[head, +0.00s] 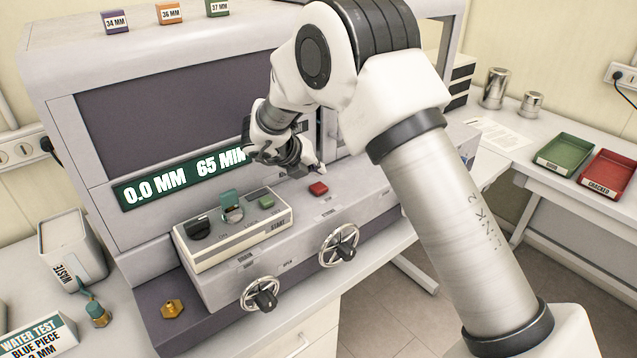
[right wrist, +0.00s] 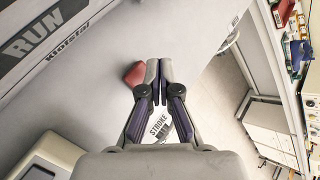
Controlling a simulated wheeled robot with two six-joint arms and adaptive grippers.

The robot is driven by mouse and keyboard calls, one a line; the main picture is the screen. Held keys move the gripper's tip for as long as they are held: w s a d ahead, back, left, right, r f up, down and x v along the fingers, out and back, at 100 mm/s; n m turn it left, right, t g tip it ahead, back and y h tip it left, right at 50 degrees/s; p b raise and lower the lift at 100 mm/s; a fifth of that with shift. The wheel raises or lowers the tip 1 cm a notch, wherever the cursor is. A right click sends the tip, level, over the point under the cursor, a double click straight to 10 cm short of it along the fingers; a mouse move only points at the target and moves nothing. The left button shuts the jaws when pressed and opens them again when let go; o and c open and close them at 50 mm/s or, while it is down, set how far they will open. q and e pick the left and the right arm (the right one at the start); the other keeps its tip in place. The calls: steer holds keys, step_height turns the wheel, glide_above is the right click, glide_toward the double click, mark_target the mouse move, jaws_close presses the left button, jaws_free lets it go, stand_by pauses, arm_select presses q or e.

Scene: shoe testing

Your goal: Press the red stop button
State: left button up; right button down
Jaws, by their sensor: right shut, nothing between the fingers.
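The red stop button (head: 318,188) sits on the grey sloped top of the machine, right of the small control box. It also shows in the right wrist view (right wrist: 135,74), just left of the fingertips and partly hidden by a finger. My right gripper (head: 318,170) is shut and empty, its tips pointing down close to the button, on its far side in the head view. In the right wrist view the gripper's fingers (right wrist: 158,72) are together beside the button. I cannot tell whether they touch it. My left gripper is not in view.
A control box (head: 235,228) with a black knob, teal switch and green start button (head: 266,201) stands left of the red button. Two handwheels (head: 338,246) stick out from the front. A display (head: 182,180) reads 0.0 MM and 65 MIN. Green and red trays (head: 609,176) lie on the right bench.

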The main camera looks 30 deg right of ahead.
mark_target(317, 187)
step_height(317, 187, up, 4)
steer(key=shift+f+p, duration=0.2)
steer(key=shift+p, duration=0.8)
steer(key=shift+f, duration=0.1)
